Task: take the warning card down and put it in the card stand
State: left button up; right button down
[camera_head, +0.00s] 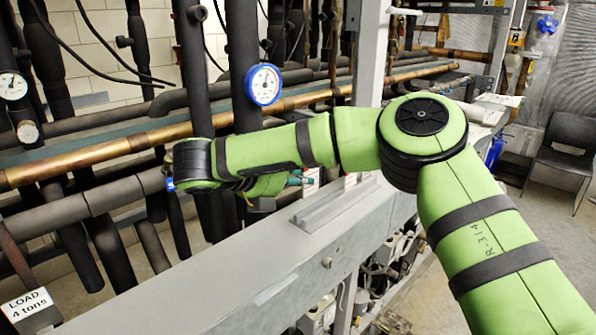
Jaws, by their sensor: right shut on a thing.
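My right arm comes in from the right and folds back, with its wrist at the left. My right gripper (298,179) is small in view, its teal fingertips pointing right. It is shut on a small white card with red marks (311,181), which looks like the warning card. The card is just above and behind a long grey raised strip (345,203) on the grey beam; I cannot tell whether they touch. This strip may be the card stand, but I cannot tell for sure. Part of the gripper is hidden behind my forearm. My left gripper is not in view.
A wide grey beam (215,285) runs across the front. Dark insulated pipes and a copper pipe (100,157) fill the left and back. A blue-rimmed gauge (263,84) and a grey upright post (370,50) stand close to my arm. A "LOAD 4 tons" sign (29,304) is at lower left.

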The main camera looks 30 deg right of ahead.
notch_tip(320, 180, down, 3)
jog(key=shift+r, duration=0.15)
jog(key=shift+w, duration=0.1)
jog(key=shift+b, duration=0.65)
jog(key=shift+b, duration=0.3)
jog(key=shift+f+b, duration=0.65)
jog(key=shift+b, duration=0.3)
